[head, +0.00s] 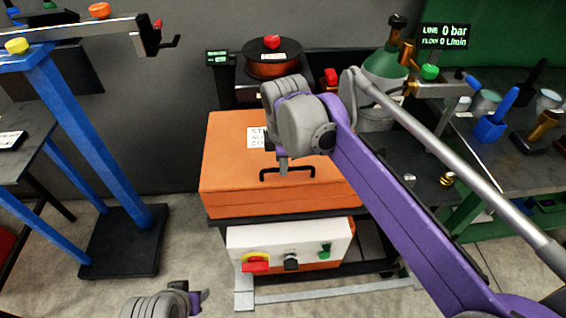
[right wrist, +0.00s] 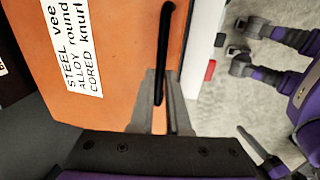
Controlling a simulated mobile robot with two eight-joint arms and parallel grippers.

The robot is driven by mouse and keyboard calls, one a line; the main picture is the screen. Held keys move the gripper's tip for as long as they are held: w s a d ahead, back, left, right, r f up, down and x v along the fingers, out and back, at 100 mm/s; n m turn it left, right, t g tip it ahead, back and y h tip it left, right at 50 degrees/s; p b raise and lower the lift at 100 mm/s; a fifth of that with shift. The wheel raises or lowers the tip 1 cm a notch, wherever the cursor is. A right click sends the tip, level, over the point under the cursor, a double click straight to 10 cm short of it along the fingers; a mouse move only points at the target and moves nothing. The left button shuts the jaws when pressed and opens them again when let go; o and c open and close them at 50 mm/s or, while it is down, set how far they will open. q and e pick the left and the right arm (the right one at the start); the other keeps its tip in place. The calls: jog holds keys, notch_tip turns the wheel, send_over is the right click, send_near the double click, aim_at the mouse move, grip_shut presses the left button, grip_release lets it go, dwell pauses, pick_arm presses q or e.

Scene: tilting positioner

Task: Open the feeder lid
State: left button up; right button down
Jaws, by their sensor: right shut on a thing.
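The feeder lid (head: 225,165) is the broad orange cover on the feeder, and it looks closed. It carries a white text label (head: 257,137) and a black bar handle (head: 302,170). My right gripper (head: 283,168) is at the left part of the handle, coming from above. In the right wrist view, its two grey fingers (right wrist: 160,102) are shut on the handle (right wrist: 164,50), one on either side. The lid also fills much of that view (right wrist: 125,25). My left gripper (head: 197,298) is low at the bottom edge, away from the lid, and its jaw opening is unclear.
A white control panel (head: 290,243) with a red-and-yellow switch is below the lid. A copper-coloured spool (head: 272,65) and a green-topped gas cylinder (head: 386,70) stand behind. A blue stand (head: 85,130) is at left. Bare floor (head: 190,220) lies left of the feeder.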

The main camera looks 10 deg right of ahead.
pick_arm(q)
jog(key=w+r+p, duration=0.2)
jog(key=r+p, duration=0.5)
jog(key=r, duration=0.2)
jog(key=w+r+t+p, duration=0.1)
jog(key=w+r+p, duration=0.2)
jog(key=r+p, duration=0.4)
notch_tip(320, 180, up, 3)
jog(key=shift+f+p, duration=0.2)
jog(key=shift+p, duration=0.15)
pick_arm(e)
jog(key=w+r+g, duration=0.1)
jog(key=w+r, duration=0.3)
jog(key=r, duration=0.4)
jog(key=w+r+g, duration=0.1)
jog(key=w+r, duration=0.4)
jog(key=r, duration=0.3)
jog(key=shift+w+r+g, duration=0.15)
jog(key=shift+r+g, duration=0.15)
jog(key=shift+r, duration=0.05)
